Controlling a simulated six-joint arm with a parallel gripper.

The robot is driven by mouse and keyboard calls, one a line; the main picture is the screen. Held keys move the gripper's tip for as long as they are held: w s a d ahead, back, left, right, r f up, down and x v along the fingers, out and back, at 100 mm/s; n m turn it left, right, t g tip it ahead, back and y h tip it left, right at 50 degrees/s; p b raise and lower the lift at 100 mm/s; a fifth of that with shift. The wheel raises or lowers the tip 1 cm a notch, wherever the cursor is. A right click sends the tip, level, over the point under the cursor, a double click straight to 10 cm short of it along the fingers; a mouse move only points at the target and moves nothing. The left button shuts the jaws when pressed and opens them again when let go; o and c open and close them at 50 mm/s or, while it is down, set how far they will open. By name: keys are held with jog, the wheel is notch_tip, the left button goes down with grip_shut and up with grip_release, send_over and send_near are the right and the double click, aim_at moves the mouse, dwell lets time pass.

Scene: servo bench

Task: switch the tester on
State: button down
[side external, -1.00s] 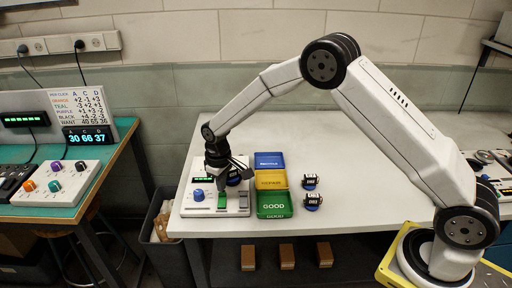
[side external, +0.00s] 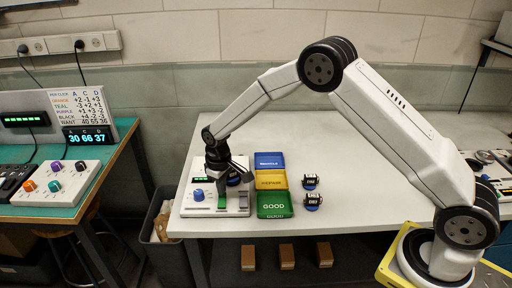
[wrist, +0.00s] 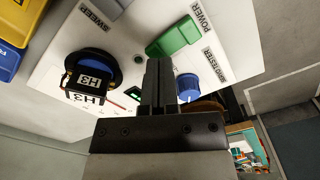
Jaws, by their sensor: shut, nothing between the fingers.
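The tester (side external: 240,208) is a white panel at the front left of the bench. Its green POWER switch (wrist: 172,37) is in the wrist view and partly shows below my gripper in the side view (side external: 222,202). My gripper (wrist: 158,63) is shut and empty, its fingertips pointing down close to the green switch. I cannot tell whether they touch it, or which way the switch is set. A blue knob (wrist: 188,88) is beside the fingers. A round black servo marked H3 (wrist: 88,72) sits on the tester. A small green-lit display (side external: 203,180) shows on the panel.
Blue (side external: 269,160), yellow (side external: 271,180) and green (side external: 274,206) bins stand right of the tester. Two servos (side external: 310,182) (side external: 312,201) stand beyond them. A grey SWEEP control (wrist: 103,7) is on the panel. A dark bin (side external: 152,215) is left of the bench. The bench's back right is clear.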

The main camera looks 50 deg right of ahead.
aim_at(226, 196)
jog(key=shift+f, duration=0.65)
dwell(0.6)
jog(key=shift+r, duration=3.5)
jog(key=shift+s, duration=0.1)
jog(key=shift+s+d+r, duration=0.25)
jog(key=shift+s+r, duration=0.1)
jog(key=shift+s, duration=0.1)
jog(key=s+d+r+m+t, duration=0.1)
jog(key=s+d, duration=0.2)
jog(key=s, duration=0.8)
jog(key=s+d+r+m+t, duration=0.1)
jog(key=s+d+r+m, duration=0.1)
jog(key=s, duration=1)
jog(key=shift+d+r+t, duration=0.3)
jog(key=shift+d, duration=0.3)
